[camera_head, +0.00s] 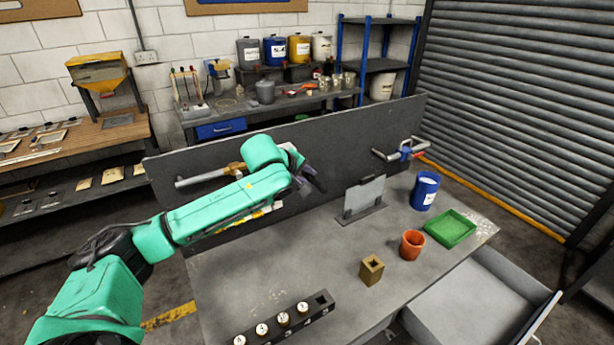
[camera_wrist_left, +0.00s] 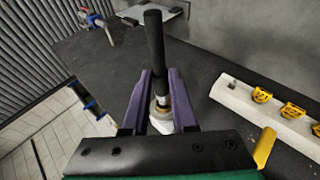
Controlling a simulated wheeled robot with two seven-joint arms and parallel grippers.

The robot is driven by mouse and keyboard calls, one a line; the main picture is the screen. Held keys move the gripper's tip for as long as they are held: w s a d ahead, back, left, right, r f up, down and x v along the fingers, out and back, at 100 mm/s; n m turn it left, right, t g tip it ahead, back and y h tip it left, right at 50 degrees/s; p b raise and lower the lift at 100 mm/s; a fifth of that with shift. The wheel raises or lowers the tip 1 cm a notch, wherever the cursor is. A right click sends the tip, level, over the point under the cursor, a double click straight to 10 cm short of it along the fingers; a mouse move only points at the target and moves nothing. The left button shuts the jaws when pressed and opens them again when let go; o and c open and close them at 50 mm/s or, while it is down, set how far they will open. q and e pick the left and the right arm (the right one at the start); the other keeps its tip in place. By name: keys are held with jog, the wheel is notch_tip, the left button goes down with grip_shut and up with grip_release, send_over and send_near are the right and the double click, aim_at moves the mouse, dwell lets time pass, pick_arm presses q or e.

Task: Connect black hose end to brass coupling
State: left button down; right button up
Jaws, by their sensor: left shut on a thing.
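My left gripper (camera_head: 310,178) is in front of the dark upright panel, above the table. In the left wrist view its purple fingers (camera_wrist_left: 160,100) are shut around a black cylindrical piece (camera_wrist_left: 154,45), which looks like the black hose end. The piece sticks out past the fingertips. A brass-coloured band (camera_wrist_left: 163,100) and a pale round part (camera_wrist_left: 161,122) show between the fingers; I cannot tell whether they join the black piece. In the head view a brass fitting (camera_head: 236,168) sits on a grey pipe on the panel, partly behind my left arm. My right gripper is not in view.
A pipe with a blue and red fitting (camera_head: 406,154) is on the panel's right. A grey plate on a stand (camera_head: 364,198), blue can (camera_head: 425,190), orange cup (camera_head: 412,245), green tray (camera_head: 450,228), brass block (camera_head: 371,270) and black rack (camera_head: 322,307) stand on the table. Its middle is clear.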

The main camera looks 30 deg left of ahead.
pick_arm(q)
jog(key=shift+w+a+r+p, duration=0.1)
jog(key=shift+w+a+p, duration=0.1)
jog(key=shift+w+a, duration=0.25)
jog(key=shift+w+a+r+p, duration=0.1)
jog(key=shift+w+a+p, duration=0.1)
jog(key=shift+a, duration=0.45)
dwell(0.8)
jog(key=shift+c, duration=1.6)
grip_release()
jog(key=shift+f, duration=0.2)
jog(key=shift+v, duration=3.55)
